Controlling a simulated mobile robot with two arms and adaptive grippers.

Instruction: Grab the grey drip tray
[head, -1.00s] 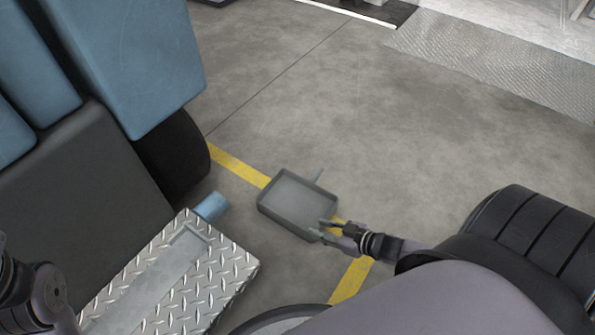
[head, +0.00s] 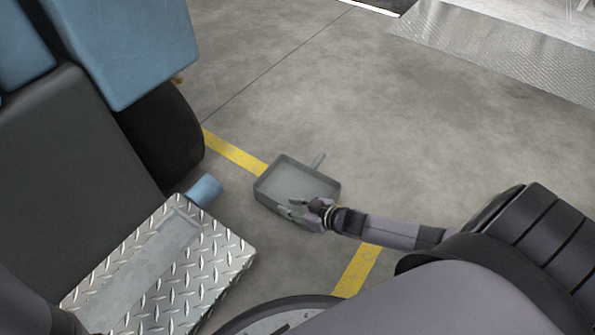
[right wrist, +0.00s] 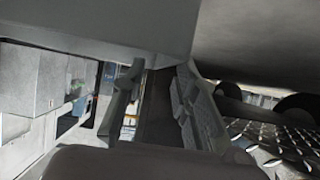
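The grey drip tray (head: 290,180) is a shallow square pan lying on the floor across the yellow line, with a short handle at its far edge. My right gripper (head: 291,208) is at the tray's near wall, its fingers spread and overlapping that wall in the head view. In the right wrist view the two fingers of the right gripper (right wrist: 158,100) are apart, and a large pale grey surface, seemingly the tray (right wrist: 100,22), fills the top close to them. Whether the fingers touch the wall is not clear. My left gripper is not in view.
A blue and dark machine (head: 135,45) with a black wheel (head: 165,140) stands at left. The floor (head: 340,100) beyond and right is clear.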

